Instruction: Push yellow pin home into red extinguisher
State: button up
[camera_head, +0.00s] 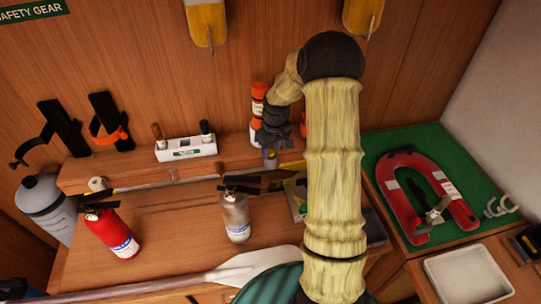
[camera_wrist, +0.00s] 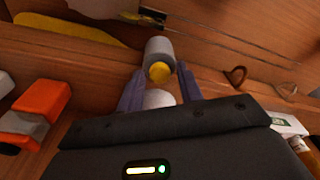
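The red extinguisher (camera_head: 112,232) stands at the left of the wooden bench in the head view, with a black handle on top. I cannot make out a yellow pin on it. My gripper (camera_head: 271,156) is well to its right, near the back of the bench. In the wrist view, my gripper's fingers (camera_wrist: 159,88) are apart. A grey cylinder with a yellow end (camera_wrist: 159,62) shows between and beyond the tips, and a pale round thing (camera_wrist: 159,98) sits lower between the fingers. I cannot tell if either touches them.
A silver extinguisher (camera_head: 236,217) stands mid-bench. Orange-and-white canisters (camera_head: 258,98) are by the back wall, beside my gripper. A white holder (camera_head: 186,148) sits on the rear shelf. A paddle (camera_head: 240,272) lies in front. A red horseshoe float (camera_head: 403,170) is at right.

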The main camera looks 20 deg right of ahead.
aim_at(271, 152)
jog(key=shift+c, duration=0.5)
grip_shut()
jog(key=shift+r, duration=0.25)
jog(key=shift+r+p, duration=0.2)
jog(key=shift+p, duration=0.2)
jog(key=shift+r+p, duration=1.85)
jog(key=shift+r, duration=0.55)
